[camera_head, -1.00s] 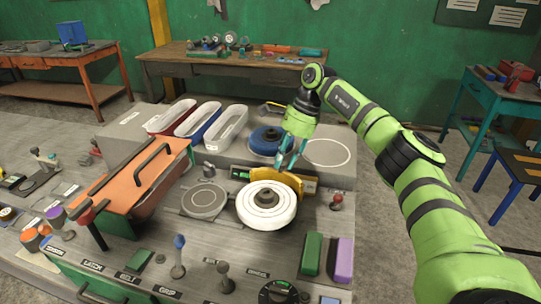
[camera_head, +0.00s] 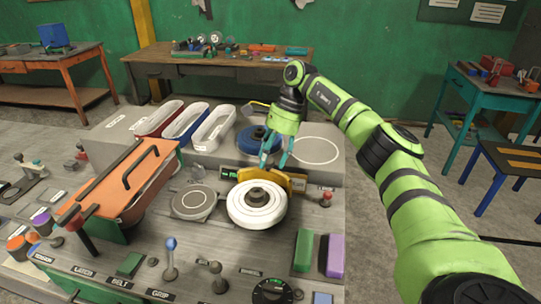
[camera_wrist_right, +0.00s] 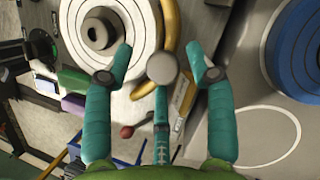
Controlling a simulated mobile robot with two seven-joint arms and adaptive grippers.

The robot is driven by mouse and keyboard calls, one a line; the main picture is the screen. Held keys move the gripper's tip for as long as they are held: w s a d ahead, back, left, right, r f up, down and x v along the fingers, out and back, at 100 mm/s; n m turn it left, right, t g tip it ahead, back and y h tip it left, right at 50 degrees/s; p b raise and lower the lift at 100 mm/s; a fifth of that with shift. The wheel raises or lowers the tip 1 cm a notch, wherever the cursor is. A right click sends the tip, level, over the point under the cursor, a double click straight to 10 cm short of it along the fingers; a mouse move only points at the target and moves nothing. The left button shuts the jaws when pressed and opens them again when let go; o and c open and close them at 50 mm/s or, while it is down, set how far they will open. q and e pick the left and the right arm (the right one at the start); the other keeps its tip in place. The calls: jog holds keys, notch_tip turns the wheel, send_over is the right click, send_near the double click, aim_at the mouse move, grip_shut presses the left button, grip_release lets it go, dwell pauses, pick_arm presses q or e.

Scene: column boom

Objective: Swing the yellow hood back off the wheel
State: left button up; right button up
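The yellow hood (camera_head: 282,179) is a curved piece behind the white wheel (camera_head: 257,205), standing close along its far side. In the right wrist view the hood (camera_wrist_right: 171,35) curves beside the wheel (camera_wrist_right: 75,30). A round grey knob (camera_wrist_right: 162,68) shows at the hood's end. My right gripper (camera_head: 274,161) reaches down over the hood from behind. In the wrist view its teal fingers (camera_wrist_right: 160,66) are apart, one on each side of the knob, with visible gaps. Contact with the hood cannot be told. My left gripper is not in view.
A blue disc (camera_head: 258,141) lies behind the gripper. An orange lid with a handle (camera_head: 128,185) stands to the left. A small red-topped lever (camera_head: 325,200) is right of the wheel. Green and purple blocks (camera_head: 333,255) lie in front. A ringed area (camera_head: 316,150) is empty.

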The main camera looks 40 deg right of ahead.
jog(key=v, duration=1.2)
jog(key=shift+a, duration=0.1)
dwell(0.4)
